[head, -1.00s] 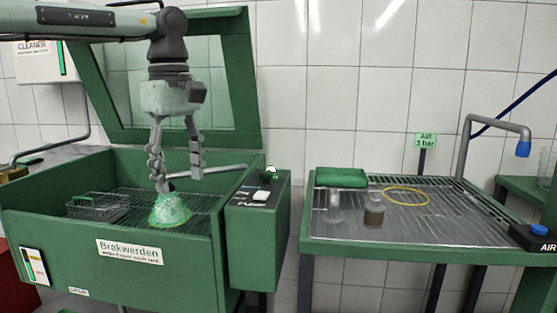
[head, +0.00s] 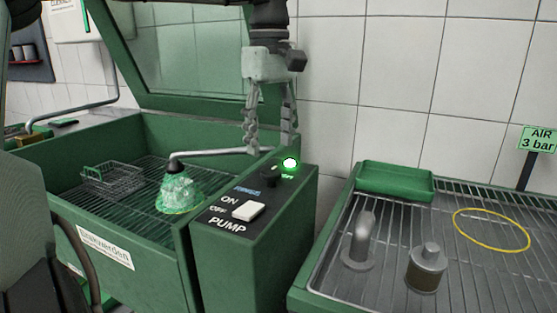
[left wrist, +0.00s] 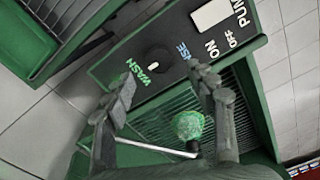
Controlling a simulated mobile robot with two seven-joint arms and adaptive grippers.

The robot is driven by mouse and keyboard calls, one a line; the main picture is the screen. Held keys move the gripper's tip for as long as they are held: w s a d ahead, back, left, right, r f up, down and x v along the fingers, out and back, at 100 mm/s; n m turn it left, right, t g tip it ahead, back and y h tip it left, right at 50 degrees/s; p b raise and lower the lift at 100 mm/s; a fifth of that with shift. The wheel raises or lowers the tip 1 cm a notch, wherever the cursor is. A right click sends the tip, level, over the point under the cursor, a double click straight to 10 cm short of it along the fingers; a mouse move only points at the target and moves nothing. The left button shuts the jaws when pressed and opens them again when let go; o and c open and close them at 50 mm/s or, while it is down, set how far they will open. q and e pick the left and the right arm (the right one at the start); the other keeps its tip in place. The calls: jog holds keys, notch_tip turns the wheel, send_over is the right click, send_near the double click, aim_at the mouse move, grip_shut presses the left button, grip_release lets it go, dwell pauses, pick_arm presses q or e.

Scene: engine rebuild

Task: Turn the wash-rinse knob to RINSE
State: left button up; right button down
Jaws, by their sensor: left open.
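The wash-rinse knob (head: 270,177) is a small black knob on the dark top panel of the green control box. In the left wrist view the knob (left wrist: 157,58) shows beside the WASH label (left wrist: 146,68); the other label is partly hidden by a finger. I cannot tell which way the knob points. My left gripper (head: 270,138) is open and empty, pointing down above the back of the control box. In the left wrist view its fingertips (left wrist: 165,84) are spread on either side below the knob, apart from it. My right gripper is not in view.
A white PUMP switch (head: 248,210) and a lit green lamp (head: 290,163) are near the knob. A spout (head: 215,154) reaches over the wash basin, with green foam (head: 178,192) and a wire basket (head: 112,178). A rack table with metal parts (head: 427,268) stands right.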

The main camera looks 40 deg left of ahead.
aim_at(271, 170)
pick_arm(q)
jog(key=shift+f, duration=2.75)
jog(key=c, duration=1.2)
